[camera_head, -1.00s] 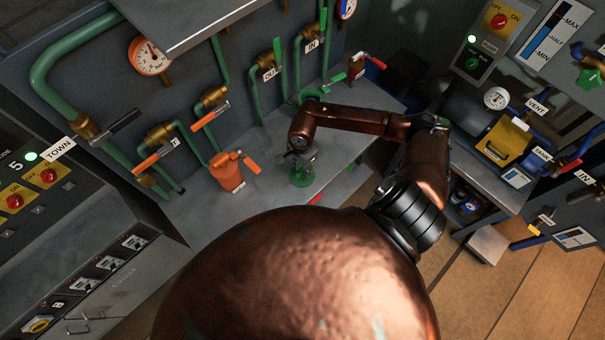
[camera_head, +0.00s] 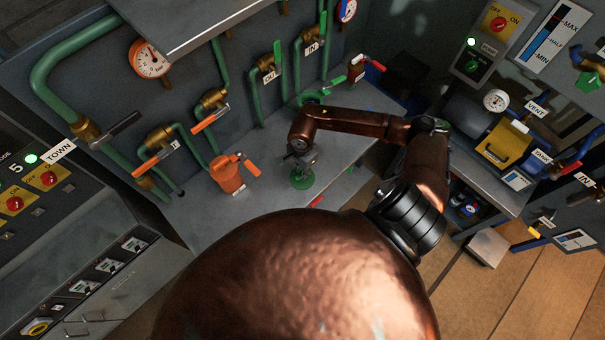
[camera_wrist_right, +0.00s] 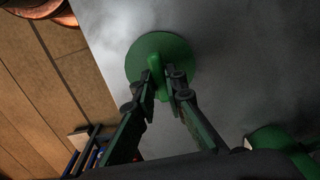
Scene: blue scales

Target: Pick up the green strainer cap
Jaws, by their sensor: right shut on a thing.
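The green strainer cap (camera_head: 301,181) is a round disc with a raised grip on top, over the grey bench top. It also shows in the right wrist view (camera_wrist_right: 178,52). My right gripper (camera_head: 299,165) points down onto it. In the right wrist view, the two fingers (camera_wrist_right: 162,88) are shut on the cap's raised grip, one on each side. I cannot tell whether the cap touches the bench. My left gripper is not in view.
An orange strainer (camera_head: 228,174) stands on the bench (camera_head: 255,207) left of the cap. Green pipes with valves line the back panel (camera_head: 225,50). A green rounded part (camera_wrist_right: 280,145) lies close by in the wrist view. A yellow-fronted unit (camera_head: 502,143) stands at right.

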